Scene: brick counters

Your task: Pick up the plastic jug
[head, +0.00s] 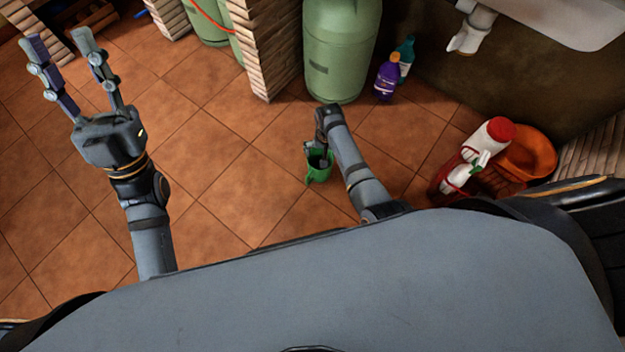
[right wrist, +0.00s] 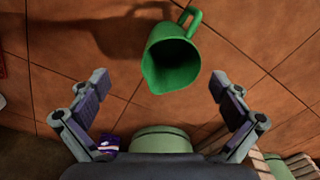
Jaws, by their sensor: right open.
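The green plastic jug (head: 319,174) stands on the tiled floor in the middle of the head view, partly covered by my right gripper (head: 317,150). In the right wrist view, the jug (right wrist: 172,62) shows its open mouth and spout, with its handle at the upper right. My right gripper (right wrist: 160,84) is open, its fingers apart on either side of the picture. The jug lies ahead between them, and neither finger visibly touches it. My left gripper (head: 57,38) is open and empty over the floor at the upper left of the head view.
A large green gas cylinder (head: 340,50) stands behind the jug, with a purple bottle (head: 387,78) and a teal bottle (head: 405,58) beside it. A brick pillar (head: 268,50) is left of it. Floor at left is clear.

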